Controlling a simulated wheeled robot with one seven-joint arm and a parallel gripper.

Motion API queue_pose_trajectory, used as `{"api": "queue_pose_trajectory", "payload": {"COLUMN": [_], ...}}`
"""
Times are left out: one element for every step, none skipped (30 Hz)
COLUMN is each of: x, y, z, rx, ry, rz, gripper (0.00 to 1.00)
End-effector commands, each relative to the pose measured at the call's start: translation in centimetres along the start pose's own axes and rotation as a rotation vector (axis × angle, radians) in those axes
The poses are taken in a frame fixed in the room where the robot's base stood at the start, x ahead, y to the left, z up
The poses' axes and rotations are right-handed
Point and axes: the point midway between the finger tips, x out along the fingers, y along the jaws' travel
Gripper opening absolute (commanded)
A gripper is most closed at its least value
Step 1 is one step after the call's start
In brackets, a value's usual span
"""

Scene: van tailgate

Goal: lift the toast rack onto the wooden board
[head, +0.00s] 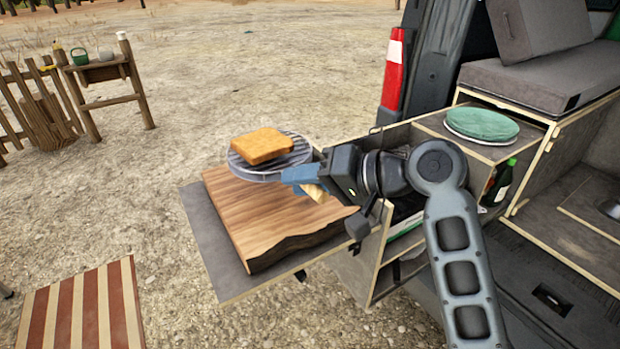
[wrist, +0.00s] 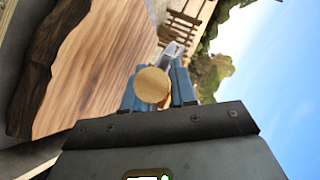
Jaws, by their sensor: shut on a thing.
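The toast rack (head: 258,174) is a round grey ridged plate with a wooden handle (head: 314,193). A slice of toast (head: 262,146) lies on it. The rack overlaps the far end of the wooden board (head: 265,212) in the head view; I cannot tell if it touches the board. My gripper (head: 300,178) has blue fingers shut on the handle above the board. In the wrist view the handle's round end (wrist: 152,84) shows between the fingers, with a bit of grey metal (wrist: 172,49) beyond. The board (wrist: 90,60) fills the left there.
The board lies on a grey pull-out shelf (head: 212,240) at the van's tail. A green round lid (head: 482,125) sits on the cabinet at right, with a bottle (head: 498,184) below it. A striped mat (head: 85,312) lies at lower left. The board's near part is bare.

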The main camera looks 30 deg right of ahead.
Motion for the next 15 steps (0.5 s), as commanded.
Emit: {"api": "queue_pose_trajectory", "payload": {"x": [0.1, 0.1, 0.1, 0.2, 0.2, 0.3, 0.4, 0.4, 0.5, 0.6, 0.6, 0.7, 0.8, 0.9, 1.0], "y": [0.1, 0.2, 0.3, 0.4, 0.5, 0.7, 0.8, 1.0, 1.2, 1.4, 1.5, 1.7, 1.9, 2.0, 2.3], "z": [0.1, 0.1, 0.1, 0.2, 0.2, 0.3, 0.4, 0.5, 0.6, 0.6, 0.7, 0.8, 0.9, 0.9, 1.1], "rx": [-0.001, -0.001, -0.001, -0.001, -0.001, -0.001, -0.001, -0.001, -0.001, -0.001, -0.001, -0.001, -0.001, -0.001, -0.001], "ry": [0.001, 0.001, 0.001, 0.001, 0.001, 0.001, 0.001, 0.002, 0.002, 0.002, 0.002, 0.002, 0.002, 0.002, 0.002], "rz": [-0.001, -0.001, -0.001, -0.001, -0.001, -0.001, -0.001, -0.001, 0.000, 0.000, 0.000, 0.000, 0.000, 0.000, 0.000], "gripper": [0.00, 0.00, 0.00, 0.00, 0.00, 0.00, 0.00, 0.00, 0.00, 0.00, 0.00, 0.00, 0.00, 0.00, 0.00]}}
